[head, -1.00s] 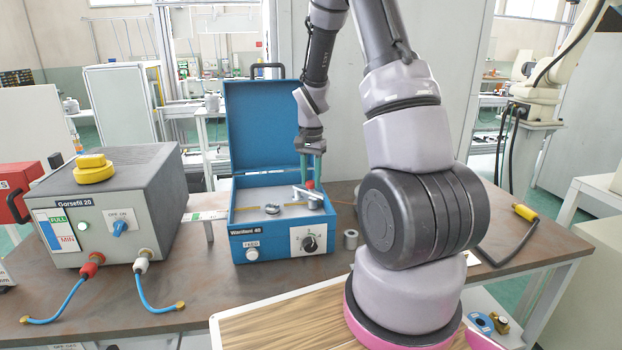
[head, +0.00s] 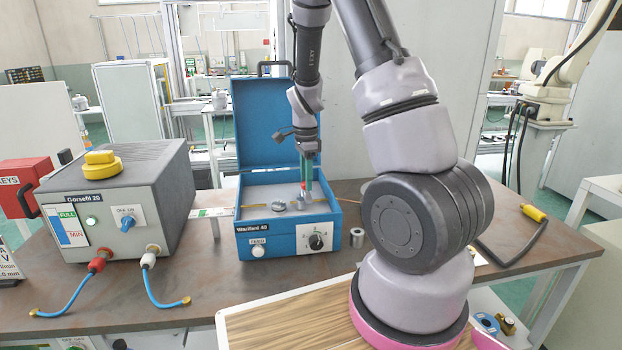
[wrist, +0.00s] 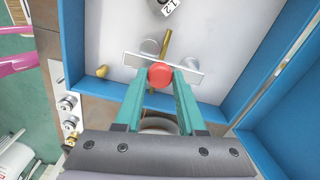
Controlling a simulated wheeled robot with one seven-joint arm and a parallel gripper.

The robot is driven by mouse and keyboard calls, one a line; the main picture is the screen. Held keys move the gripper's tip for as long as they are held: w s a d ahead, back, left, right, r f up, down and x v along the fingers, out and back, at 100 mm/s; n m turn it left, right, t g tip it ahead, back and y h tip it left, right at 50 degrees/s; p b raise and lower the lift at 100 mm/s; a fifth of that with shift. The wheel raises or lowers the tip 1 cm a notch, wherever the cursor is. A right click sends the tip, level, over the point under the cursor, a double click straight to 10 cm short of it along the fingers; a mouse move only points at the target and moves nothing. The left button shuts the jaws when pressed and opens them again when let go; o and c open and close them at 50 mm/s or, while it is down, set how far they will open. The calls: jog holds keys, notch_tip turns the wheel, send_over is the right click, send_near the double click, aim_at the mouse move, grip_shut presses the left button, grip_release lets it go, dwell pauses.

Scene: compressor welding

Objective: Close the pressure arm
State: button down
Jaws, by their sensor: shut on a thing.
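The blue welding box (head: 277,244) stands on the bench with its lid (head: 262,125) open. The pressure arm is a grey metal lever inside it, at the right side, with a red ball knob (head: 303,187). In the wrist view the red knob (wrist: 160,74) sits between my teal fingertips, in front of a flat metal bar (wrist: 180,72) and a brass rod (wrist: 166,44). My gripper (head: 306,180) points down into the box and is shut on the knob. It also shows in the wrist view (wrist: 160,78). The fingers partly hide the lever.
A grey unit (head: 118,205) with a yellow knob and blue hoses stands left of the box. A small metal cylinder (head: 357,237) stands just right of it. A wooden board (head: 290,318) lies in front. The open lid rises behind my gripper.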

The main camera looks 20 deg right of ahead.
jog(key=a+m, duration=0.1)
jog(key=m, duration=0.1)
jog(key=w+a+m, duration=0.1)
jog(key=m, duration=0.1)
jog(key=shift+m, duration=0.3)
jog(key=shift+w+a+m, duration=0.25)
jog(key=shift+m, duration=0.6)
jog(key=shift+w+a+m, duration=0.3)
jog(key=shift+m, duration=0.5)
jog(key=shift+w+a+m, duration=0.25)
jog(key=shift+m, duration=0.6)
jog(key=c, duration=0.5)
grip_release()
notch_tip(320, 180, up, 11)
jog(key=shift+f, duration=0.1)
